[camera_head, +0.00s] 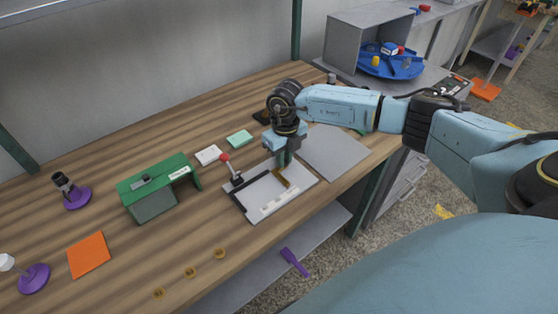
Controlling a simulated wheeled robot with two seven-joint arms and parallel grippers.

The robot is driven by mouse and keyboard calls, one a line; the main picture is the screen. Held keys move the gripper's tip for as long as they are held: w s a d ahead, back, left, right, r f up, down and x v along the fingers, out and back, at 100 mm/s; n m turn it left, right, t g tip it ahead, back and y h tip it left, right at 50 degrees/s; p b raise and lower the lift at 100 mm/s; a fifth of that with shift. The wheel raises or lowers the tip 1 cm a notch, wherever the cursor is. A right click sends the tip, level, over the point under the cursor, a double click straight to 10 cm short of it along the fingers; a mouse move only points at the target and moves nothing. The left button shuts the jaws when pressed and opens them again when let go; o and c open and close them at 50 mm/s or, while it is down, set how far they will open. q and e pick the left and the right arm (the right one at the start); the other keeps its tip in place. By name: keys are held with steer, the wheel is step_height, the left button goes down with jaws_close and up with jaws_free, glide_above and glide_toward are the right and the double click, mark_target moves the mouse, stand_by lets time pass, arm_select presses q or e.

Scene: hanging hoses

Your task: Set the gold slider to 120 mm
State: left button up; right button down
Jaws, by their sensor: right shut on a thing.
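The gold slider (282,178) shows as a small gold-brown strip on the right part of the board. My right gripper (284,162) points down over the board's back right part, shut on the gold slider's far end. The fingers partly hide that end, and scale marks are too small to read. My left gripper is not in view.
A green box-like stand (160,180), white block (208,155) and mint block (240,137) stand to the left and behind. A grey plate (335,152) lies to the right.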

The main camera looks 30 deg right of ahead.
steer(key=c, duration=1.4)
jaws_free()
steer(key=shift+o, duration=0.2)
steer(key=shift+r, duration=0.15)
step_height(320, 180, up, 13)
steer(key=shift+p, duration=0.3)
steer(key=shift+r, duration=0.1)
